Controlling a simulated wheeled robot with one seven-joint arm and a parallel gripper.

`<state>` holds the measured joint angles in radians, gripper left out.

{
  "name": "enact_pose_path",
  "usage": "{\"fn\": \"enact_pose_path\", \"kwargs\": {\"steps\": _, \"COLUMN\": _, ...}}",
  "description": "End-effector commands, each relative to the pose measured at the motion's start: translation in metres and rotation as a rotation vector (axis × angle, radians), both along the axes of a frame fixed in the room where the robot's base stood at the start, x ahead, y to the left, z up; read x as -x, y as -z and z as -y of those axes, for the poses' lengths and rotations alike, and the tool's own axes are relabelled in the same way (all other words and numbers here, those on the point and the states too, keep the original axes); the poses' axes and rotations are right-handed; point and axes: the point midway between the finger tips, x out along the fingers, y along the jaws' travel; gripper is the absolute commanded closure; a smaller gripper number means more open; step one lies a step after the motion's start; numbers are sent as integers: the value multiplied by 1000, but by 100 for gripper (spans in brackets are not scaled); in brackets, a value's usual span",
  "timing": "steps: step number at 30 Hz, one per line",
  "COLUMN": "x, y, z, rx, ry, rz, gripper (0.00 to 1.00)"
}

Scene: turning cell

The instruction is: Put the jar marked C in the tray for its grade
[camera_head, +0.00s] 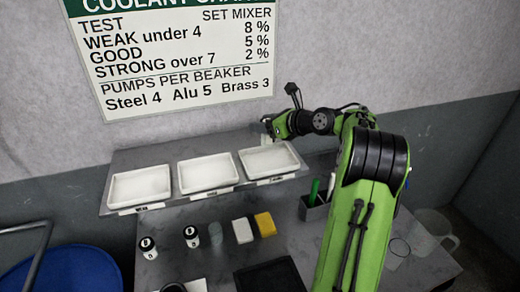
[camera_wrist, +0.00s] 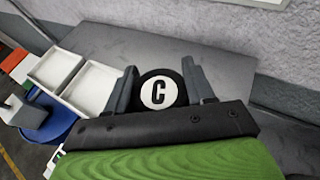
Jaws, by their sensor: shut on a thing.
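The jar marked C (camera_wrist: 159,91) has a black lid with a white disc and a black letter. My gripper (camera_wrist: 163,88) is shut on it, one finger on each side. All three white trays look empty; the other two labels are too small to read surely.
A wall chart (camera_head: 180,50) lists WEAK under 4, GOOD, and STRONG over 7. Two black-lidded jars (camera_head: 148,247) (camera_head: 191,236), a white block (camera_head: 243,230) and a yellow block (camera_head: 265,224) stand below the shelf. A pen holder (camera_head: 313,209) stands right. A blue bin (camera_head: 70,270) is at left.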

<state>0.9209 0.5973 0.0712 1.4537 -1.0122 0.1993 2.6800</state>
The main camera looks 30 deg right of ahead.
Motion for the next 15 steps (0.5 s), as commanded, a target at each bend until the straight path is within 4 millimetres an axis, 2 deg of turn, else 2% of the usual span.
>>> {"fn": "enact_pose_path", "kwargs": {"steps": 1, "x": 0, "y": 15, "z": 0, "rx": -4, "ry": 1, "rz": -2, "gripper": 85}}
{"fn": "enact_pose_path", "kwargs": {"steps": 5, "x": 0, "y": 31, "z": 0, "rx": -1, "ry": 0, "rz": 0, "gripper": 85}}
{"fn": "enact_pose_path", "kwargs": {"steps": 10, "x": 0, "y": 60, "z": 0, "rx": -2, "ry": 0, "rz": -2, "gripper": 85}}
{"fn": "enact_pose_path", "kwargs": {"steps": 15, "x": 0, "y": 63, "z": 0, "rx": 2, "ry": 0, "rz": 3, "gripper": 85}}
